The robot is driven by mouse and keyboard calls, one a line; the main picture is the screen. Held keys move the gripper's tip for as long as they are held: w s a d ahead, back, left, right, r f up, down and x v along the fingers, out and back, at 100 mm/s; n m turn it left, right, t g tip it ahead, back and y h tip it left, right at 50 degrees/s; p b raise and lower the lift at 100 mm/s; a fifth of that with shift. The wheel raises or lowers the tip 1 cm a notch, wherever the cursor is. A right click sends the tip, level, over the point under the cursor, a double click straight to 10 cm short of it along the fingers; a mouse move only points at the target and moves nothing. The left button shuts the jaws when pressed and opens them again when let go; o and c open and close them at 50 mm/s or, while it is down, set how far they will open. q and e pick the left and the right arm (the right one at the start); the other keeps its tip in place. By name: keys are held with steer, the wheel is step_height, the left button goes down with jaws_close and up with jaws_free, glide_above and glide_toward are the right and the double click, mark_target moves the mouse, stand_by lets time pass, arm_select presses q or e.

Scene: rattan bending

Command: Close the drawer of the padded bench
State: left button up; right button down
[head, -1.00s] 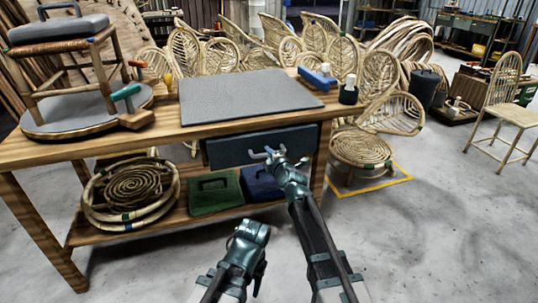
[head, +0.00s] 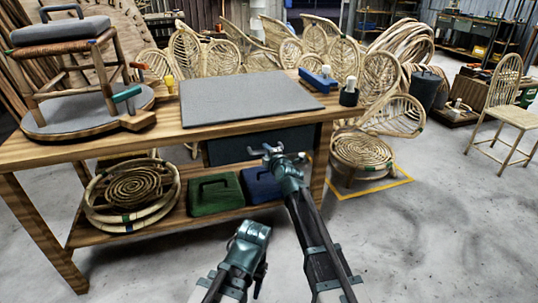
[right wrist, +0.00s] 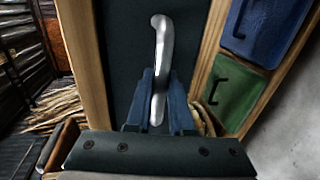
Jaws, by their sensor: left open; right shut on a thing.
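The padded bench (head: 60,150) is a wooden table with a grey pad (head: 245,97) on top. Its dark drawer front (head: 232,148) sits under the tabletop, at or close to the frame; I cannot tell if it is fully flush. In the right wrist view the drawer front (right wrist: 115,50) lies between wooden frame parts. My right gripper (head: 270,151) is at the drawer, its blue fingers shut on the silver handle (right wrist: 161,60). My left gripper (head: 255,230) is open and empty, low in front of the bench, apart from it.
A green box (head: 214,194) and a blue box (head: 262,186) stand on the lower shelf beside a rattan coil (head: 130,187). A stool (head: 62,60) and a blue tool (head: 318,79) are on the tabletop. Rattan chair parts stand behind.

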steer(key=shift+w, duration=0.15)
steer(key=c, duration=0.8)
jaws_free()
steer(key=shift+w, duration=0.1)
steer(key=shift+p+v, duration=1.4)
steer(key=shift+v, duration=5.6)
steer(key=shift+f, duration=0.2)
